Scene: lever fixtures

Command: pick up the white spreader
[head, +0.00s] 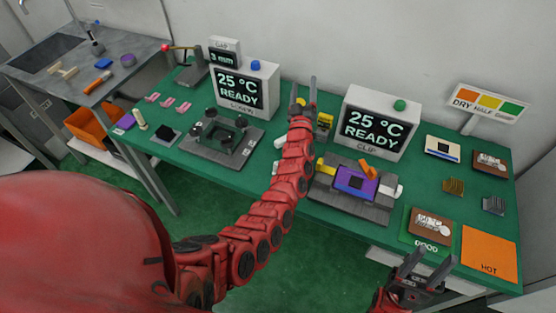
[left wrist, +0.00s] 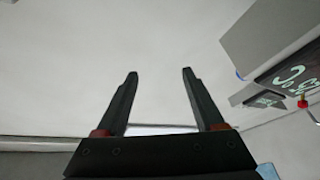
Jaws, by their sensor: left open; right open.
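A small off-white upright piece (head: 140,119) stands at the left end of the green table. It may be the white spreader, but it is too small to be sure. Another whitish piece (head: 279,142) lies mid-table beside my left forearm, partly hidden. My left gripper (head: 304,92) is open and empty, raised between the two display boxes, far to the right of the upright piece. In the left wrist view its fingers (left wrist: 158,95) stand apart against the bare wall. My right gripper (head: 410,262) is open and empty at the table's front right edge.
A black lever fixture (head: 219,140) and a grey clip fixture (head: 349,190) with a purple board stand on the green table. Display boxes (head: 245,90) stand behind. Pink pieces (head: 168,101) and a dark pad (head: 165,135) lie near the upright piece. An orange mat (head: 489,254) lies at right.

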